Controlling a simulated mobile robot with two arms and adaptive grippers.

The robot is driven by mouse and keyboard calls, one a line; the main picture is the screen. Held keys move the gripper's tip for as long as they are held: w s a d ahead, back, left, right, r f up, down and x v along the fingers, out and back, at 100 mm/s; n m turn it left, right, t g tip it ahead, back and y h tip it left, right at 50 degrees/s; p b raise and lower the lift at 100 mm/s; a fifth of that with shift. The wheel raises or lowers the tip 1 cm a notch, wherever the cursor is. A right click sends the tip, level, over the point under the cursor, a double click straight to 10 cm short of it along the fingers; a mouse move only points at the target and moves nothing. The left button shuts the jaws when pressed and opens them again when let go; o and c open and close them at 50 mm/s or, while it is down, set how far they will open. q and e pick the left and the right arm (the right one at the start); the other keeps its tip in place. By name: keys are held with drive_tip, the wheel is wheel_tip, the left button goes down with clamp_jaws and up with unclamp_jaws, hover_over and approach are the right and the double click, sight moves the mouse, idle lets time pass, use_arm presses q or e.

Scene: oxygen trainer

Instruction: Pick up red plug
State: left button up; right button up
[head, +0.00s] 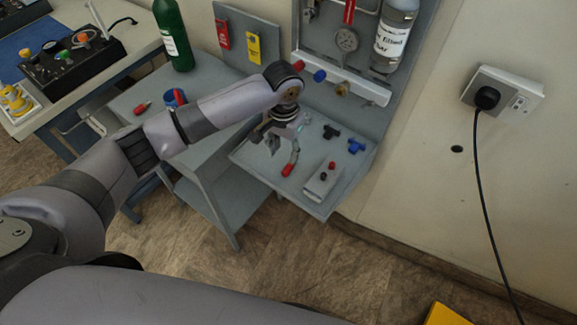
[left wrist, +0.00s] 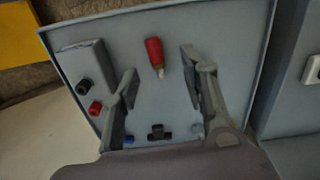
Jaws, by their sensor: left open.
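The red plug (left wrist: 153,50), with a pale tip, lies on the grey tray in the left wrist view, beyond and between my finger ends. In the head view the red plug (head: 288,170) shows at the end of one finger of my left gripper (head: 283,153). My left gripper (left wrist: 160,65) is open and empty, with one finger on each side of the plug's line. I cannot tell its exact height above the tray. My right gripper is not in view.
The tray (head: 250,162) also holds a grey box (head: 323,180) with red and black knobs, a black fitting (head: 331,132) and a blue fitting (head: 356,146). A panel with a gauge (head: 346,40) and bottle (head: 395,35) stands behind. A green bottle (head: 173,35) stands left.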

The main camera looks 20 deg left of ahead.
sight(287, 168)
use_arm(q)
drive_tip(key=f, duration=0.5)
drive_tip(key=f+p, duration=0.1)
drive_tip(key=f, duration=0.1)
drive_tip(key=shift+s+d+f, duration=0.15)
drive_tip(key=shift+d+f, duration=0.05)
drive_tip(key=shift+d, duration=0.15)
clamp_jaws()
